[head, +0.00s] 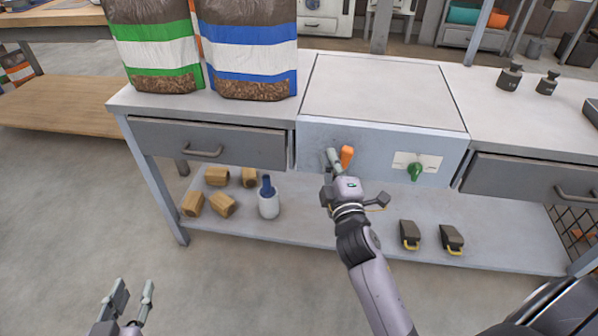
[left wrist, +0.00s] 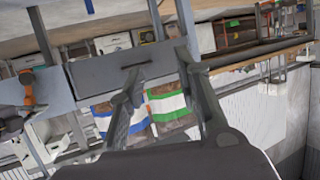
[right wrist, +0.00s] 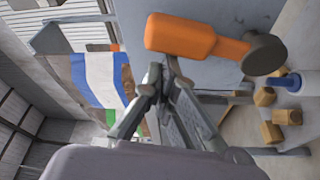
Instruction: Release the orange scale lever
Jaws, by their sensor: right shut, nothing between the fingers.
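The orange scale lever (head: 347,155) is on the grey front panel of the scale unit (head: 320,133). In the right wrist view the lever (right wrist: 185,37) is large, lying sideways from a dark round pivot (right wrist: 263,54). My right gripper (head: 332,158) is shut and empty, its tips just left of the lever in the head view. In the right wrist view its tips (right wrist: 163,68) are right beside the lever; I cannot tell whether they touch. My left gripper (head: 132,290) is open and empty, low at the front left, away from the bench. The lever also shows in the left wrist view (left wrist: 27,88).
A green knob (head: 415,172) on a pale plate is right of the lever. Drawers (head: 208,143) flank the panel. Two filled bags (head: 247,60) stand on the bench top. The lower shelf (head: 310,215) holds wooden blocks, a white container (head: 268,203) and dark weights. The scale's top is clear.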

